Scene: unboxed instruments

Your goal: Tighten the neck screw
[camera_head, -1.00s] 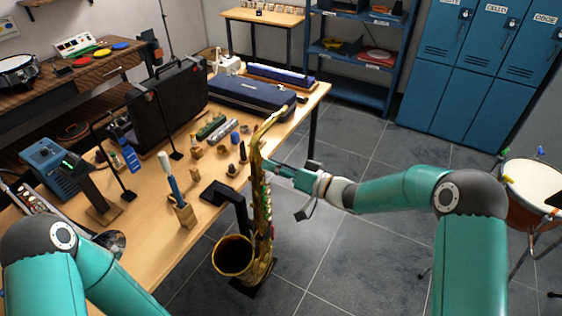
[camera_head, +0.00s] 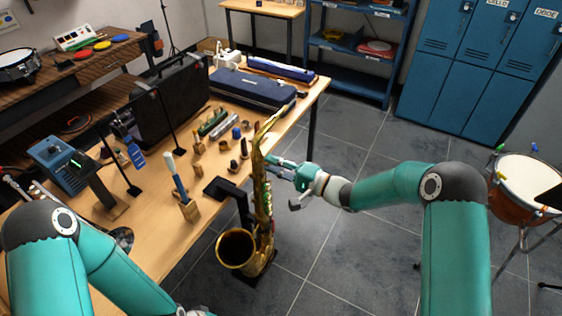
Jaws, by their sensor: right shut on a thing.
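A brass saxophone (camera_head: 260,200) stands upright on a dark stand beside the table's right edge, with its bell (camera_head: 237,250) low and its neck (camera_head: 264,132) rising to a mouthpiece end at the top. My right gripper (camera_head: 272,167) reaches in from the right to the upper body, just below the neck. It is shut at the place of the neck screw; the screw is too small and too covered by the fingers to make out. My left arm runs along the bottom left, and its gripper is out of the picture.
The wooden table (camera_head: 150,240) holds a black case (camera_head: 170,100), a blue case (camera_head: 252,88), a brush-like tool in a wooden block (camera_head: 190,210), and several small parts. A drum (camera_head: 525,180) stands at the right. The floor right of the saxophone is clear.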

